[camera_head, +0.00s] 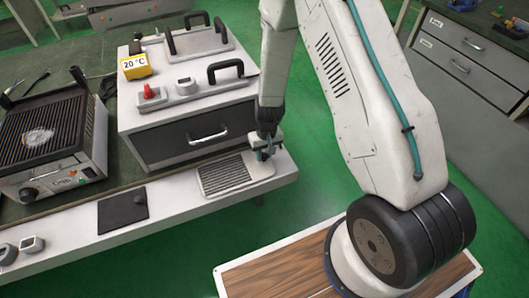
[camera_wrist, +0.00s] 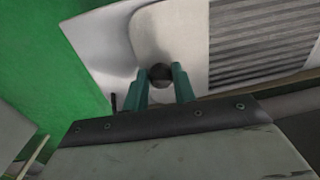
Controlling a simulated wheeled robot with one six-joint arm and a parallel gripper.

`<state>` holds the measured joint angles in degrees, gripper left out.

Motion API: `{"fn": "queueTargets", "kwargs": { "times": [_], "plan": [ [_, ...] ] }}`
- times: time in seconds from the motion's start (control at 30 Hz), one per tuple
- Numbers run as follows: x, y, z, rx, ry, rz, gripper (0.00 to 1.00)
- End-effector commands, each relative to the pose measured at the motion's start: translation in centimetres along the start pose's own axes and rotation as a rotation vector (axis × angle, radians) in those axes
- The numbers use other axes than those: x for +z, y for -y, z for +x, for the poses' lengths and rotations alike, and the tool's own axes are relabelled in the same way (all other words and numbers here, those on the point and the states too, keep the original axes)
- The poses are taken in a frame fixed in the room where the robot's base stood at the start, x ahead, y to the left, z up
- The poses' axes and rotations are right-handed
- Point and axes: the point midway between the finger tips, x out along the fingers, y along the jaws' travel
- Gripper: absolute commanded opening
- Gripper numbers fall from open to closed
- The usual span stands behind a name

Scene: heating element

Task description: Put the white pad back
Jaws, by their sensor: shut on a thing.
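The white pad (camera_head: 226,174), with a grey ribbed area, is at the right end of the white bench ledge, in front of the oven-like box. My gripper (camera_head: 263,152) is at the pad's right end, pointing down. In the wrist view, the teal fingers (camera_wrist: 165,88) are shut on the dark round knob (camera_wrist: 160,74) of the white pad (camera_wrist: 185,35). The pad's ribs show at upper right there. I cannot tell whether the pad rests on the ledge or is slightly above it.
A black pad (camera_head: 122,209) lies further left on the ledge. The box (camera_head: 190,130) with a drawer handle stands close behind, carrying a yellow "20 °C" sign (camera_head: 135,66). A grill (camera_head: 50,140) stands at left. Green floor (camera_head: 310,150) is open right of the bench.

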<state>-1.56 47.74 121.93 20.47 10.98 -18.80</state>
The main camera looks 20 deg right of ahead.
Motion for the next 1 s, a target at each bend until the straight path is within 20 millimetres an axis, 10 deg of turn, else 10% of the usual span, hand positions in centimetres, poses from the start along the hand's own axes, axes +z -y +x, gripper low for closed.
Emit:
{"fn": "queueTargets", "kwargs": {
  "times": [0.3, 0.33, 0.4, 0.77, 1.0],
  "plan": [
    [-0.1, -0.1, 0.5, 0.0, -0.002, 0.001, 0.0],
    [0.0, -0.1, 0.6, 0.0, -0.001, 0.001, 0.29],
    [0.0, -0.1, 0.6, 0.0, -0.002, 0.001, 0.48],
    [-0.1, -0.1, 0.1, 0.0, -0.003, 0.003, 0.48],
    [-0.2, -0.1, -3.9, 0.0, -0.006, 0.001, 0.48]
  ]
}}
